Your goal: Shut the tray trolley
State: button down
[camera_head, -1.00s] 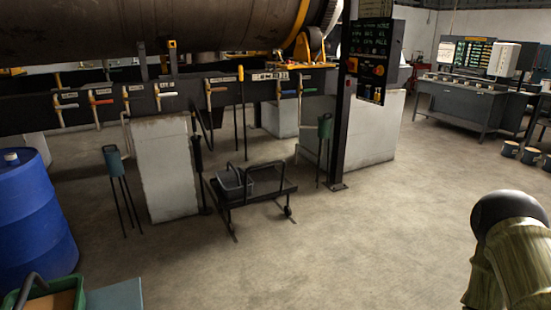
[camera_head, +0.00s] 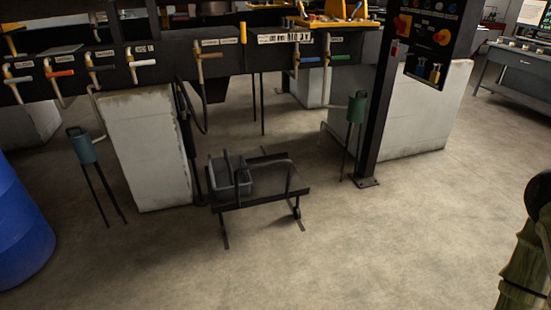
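The tray trolley (camera_head: 270,197) is a low, dark flat frame on small wheels, standing on the concrete floor near the middle of the head view. A grey bin (camera_head: 231,180) with an upright handle sits on its left part. A dark bent-bar handle rises over its right part. I cannot make out from here which part of the trolley opens or shuts. My gripper is not in view. Part of my arm shows at the right edge, well apart from the trolley.
A pale concrete block (camera_head: 148,150) stands left of the trolley. A dark post (camera_head: 376,120) with a control panel (camera_head: 430,42) stands to its right. A blue drum (camera_head: 18,230) is at the left edge. The floor in front is clear.

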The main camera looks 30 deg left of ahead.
aim_at(274, 177)
jog(key=i, duration=0.1)
jog(key=u, duration=2.2)
jog(key=i, duration=1.85)
jog(key=z, duration=1.9)
